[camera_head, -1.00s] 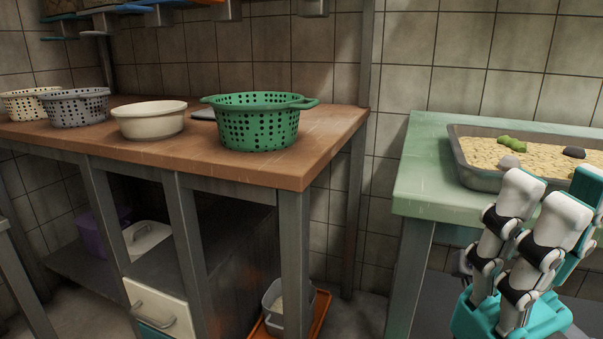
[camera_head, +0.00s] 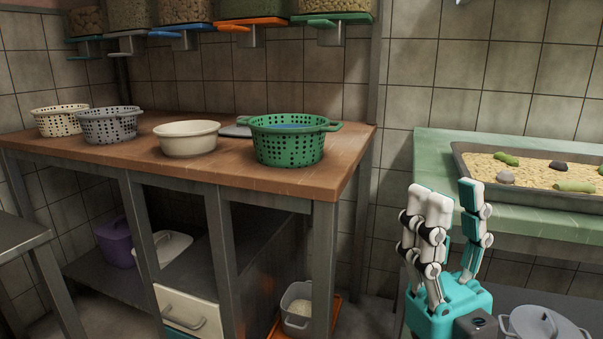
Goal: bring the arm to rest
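My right gripper (camera_head: 450,197) points upward at the lower right, in front of the green table (camera_head: 430,180). Its white and teal fingers stand apart with nothing between them, so it is open and empty. Its teal palm is below the fingers. My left gripper is not in view.
A metal tray (camera_head: 468,178) of soybeans with green and dark lumps lies on the green table. The wooden counter (camera_head: 230,175) at left holds a green colander (camera_head: 288,148), a cream bowl (camera_head: 187,146), a grey basket (camera_head: 110,130) and a cream basket (camera_head: 58,125). A lidded pot (camera_head: 540,325) is lower right.

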